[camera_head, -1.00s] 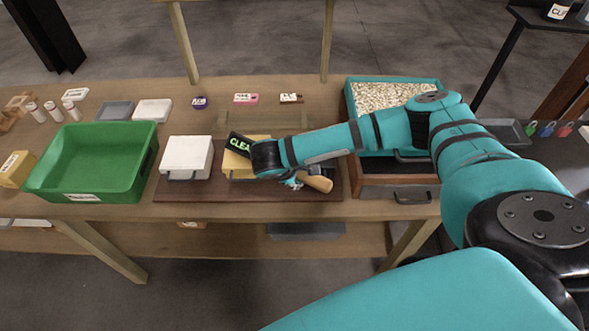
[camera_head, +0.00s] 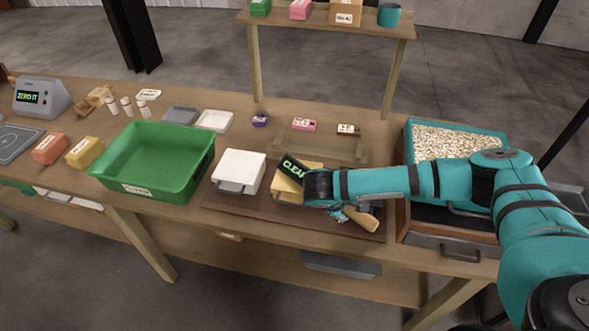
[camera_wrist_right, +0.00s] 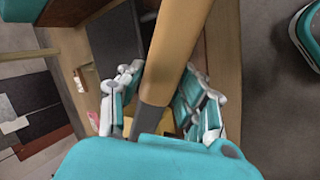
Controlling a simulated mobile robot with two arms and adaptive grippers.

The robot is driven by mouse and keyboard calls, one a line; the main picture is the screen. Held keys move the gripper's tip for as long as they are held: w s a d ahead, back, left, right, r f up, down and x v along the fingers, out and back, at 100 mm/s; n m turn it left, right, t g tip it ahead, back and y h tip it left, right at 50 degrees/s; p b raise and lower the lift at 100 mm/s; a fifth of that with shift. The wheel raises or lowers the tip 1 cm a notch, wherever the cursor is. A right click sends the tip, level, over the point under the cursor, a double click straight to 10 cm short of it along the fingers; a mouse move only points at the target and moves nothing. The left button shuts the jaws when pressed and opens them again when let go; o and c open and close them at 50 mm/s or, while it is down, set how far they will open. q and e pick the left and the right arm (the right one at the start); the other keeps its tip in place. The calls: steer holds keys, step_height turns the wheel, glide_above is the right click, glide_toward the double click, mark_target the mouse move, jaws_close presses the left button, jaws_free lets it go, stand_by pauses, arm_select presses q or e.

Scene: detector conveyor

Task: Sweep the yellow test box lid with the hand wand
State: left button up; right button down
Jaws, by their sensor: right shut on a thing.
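The yellow test box (camera_head: 284,187) stands on a dark brown board, beside a white box. My right gripper (camera_head: 345,212) is shut on the hand wand, whose tan handle (camera_head: 364,221) sticks out to the right. The wand's dark display (camera_head: 293,165) reads "CLEA", the rest cut off by my wrist, and it lies over the yellow box's lid. I cannot tell whether the wand touches the lid. In the right wrist view the handle (camera_wrist_right: 178,45) runs between the fingers (camera_wrist_right: 160,105). My left gripper is not in view.
The white box (camera_head: 240,168) stands left of the yellow one on the board (camera_head: 250,208). A green bin (camera_head: 150,190) is further left. A teal tray of pale pellets (camera_head: 452,140) stands right, behind my forearm. A small wooden rack and little labelled blocks lie behind.

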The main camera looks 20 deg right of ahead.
steer(key=shift+r, duration=0.1)
step_height(320, 180, up, 4)
steer(key=p, duration=0.4)
steer(key=shift+f, duration=0.2)
steer(key=shift+r+p, duration=0.55)
steer(key=shift+r, duration=0.6)
steer(key=shift+a, duration=0.1)
